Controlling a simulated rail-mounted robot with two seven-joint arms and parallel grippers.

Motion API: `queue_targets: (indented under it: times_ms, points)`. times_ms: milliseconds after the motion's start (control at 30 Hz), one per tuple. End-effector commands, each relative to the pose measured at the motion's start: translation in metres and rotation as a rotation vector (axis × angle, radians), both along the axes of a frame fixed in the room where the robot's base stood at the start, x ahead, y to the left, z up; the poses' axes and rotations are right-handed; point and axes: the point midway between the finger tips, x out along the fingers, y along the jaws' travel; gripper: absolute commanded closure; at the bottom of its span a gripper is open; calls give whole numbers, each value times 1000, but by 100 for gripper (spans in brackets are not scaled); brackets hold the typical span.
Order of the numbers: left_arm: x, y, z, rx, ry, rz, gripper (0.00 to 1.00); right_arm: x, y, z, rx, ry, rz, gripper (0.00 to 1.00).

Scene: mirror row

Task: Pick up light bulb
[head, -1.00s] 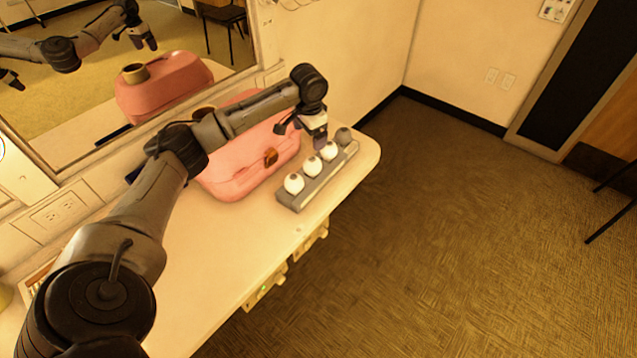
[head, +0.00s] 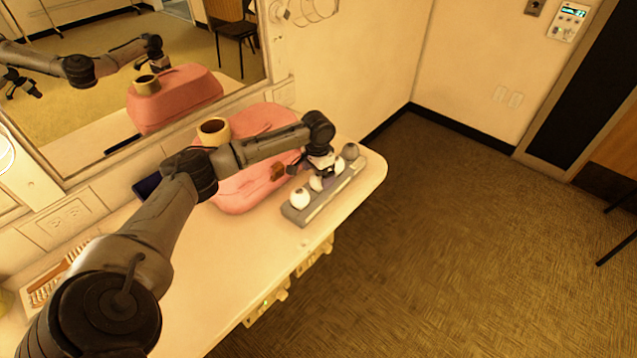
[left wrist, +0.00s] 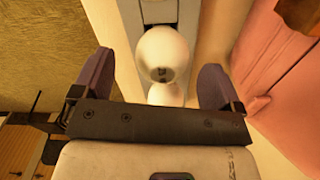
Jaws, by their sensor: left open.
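Several round light bulbs sit in a row on a grey strip holder (head: 318,202) on the counter. A white bulb (head: 299,198) stands at the near end and a grey bulb (head: 350,151) at the far end. My left gripper (head: 308,172) is low over the middle of the row and partly hides the bulbs there. In the left wrist view, my left gripper (left wrist: 162,88) is open, with its fingers apart on both sides of a white bulb (left wrist: 163,54). A second white bulb shows partly below it, cut off by the gripper body. My right gripper is not in view directly.
A pink case (head: 235,190) lies left of the bulb row, close to my left arm, with a tape roll (head: 214,131) on it. A mirror (head: 130,60) hangs behind the counter. The counter's edge (head: 384,172) is close on the right, with open floor beyond.

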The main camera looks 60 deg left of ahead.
Motion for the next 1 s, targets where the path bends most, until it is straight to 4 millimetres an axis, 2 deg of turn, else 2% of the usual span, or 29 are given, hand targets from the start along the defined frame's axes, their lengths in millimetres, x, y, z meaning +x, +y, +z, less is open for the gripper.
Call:
queue_targets:
  times_ms: [100,300,667,1000]
  points:
    - [1,2,-17,0,3,0,8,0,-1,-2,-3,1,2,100]
    - [1,4,-39,1,2,-1,8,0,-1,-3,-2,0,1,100]
    - [1,4,-46,2,0,-1,8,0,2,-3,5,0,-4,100]
    - [1,4,-46,2,0,-1,40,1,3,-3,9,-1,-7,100]
